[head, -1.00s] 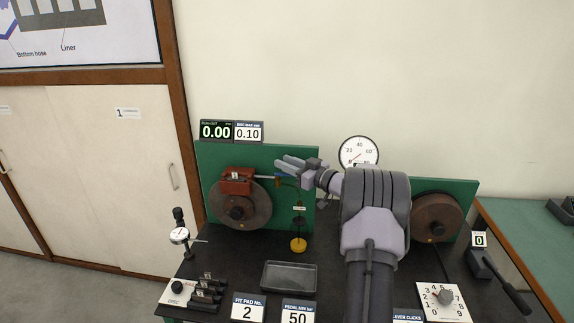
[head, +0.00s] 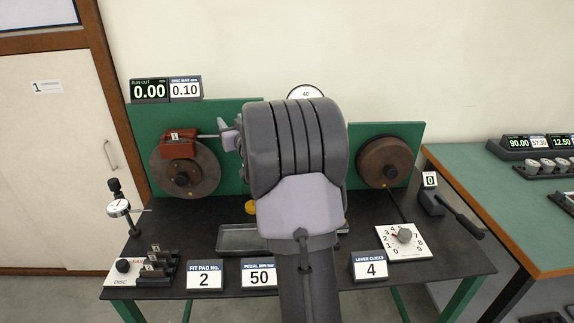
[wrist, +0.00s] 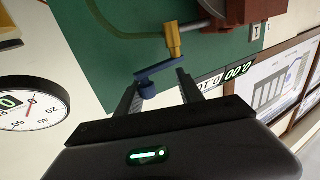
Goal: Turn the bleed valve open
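The bleed valve shows in the wrist view as a brass body (wrist: 174,40) with a blue lever (wrist: 158,67) and a blue knob (wrist: 148,90) at the lever's end. It stands in front of the green panel, beside the red caliper (wrist: 222,15). My gripper (wrist: 159,88) is open. Its two dark fingers lie on either side of the knob, which is closer to the left finger. Whether a finger touches the knob I cannot tell. In the head view my arm hides the valve; the red caliper (head: 180,145) sits on the left disc.
A pressure gauge (wrist: 30,103) is at left in the wrist view. The black bench (head: 355,225) carries a grey tray (head: 238,239), number cards, a dial plate (head: 404,242) and a lever (head: 455,212). A second disc (head: 385,163) is at right. A green side bench (head: 480,190) stands further right.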

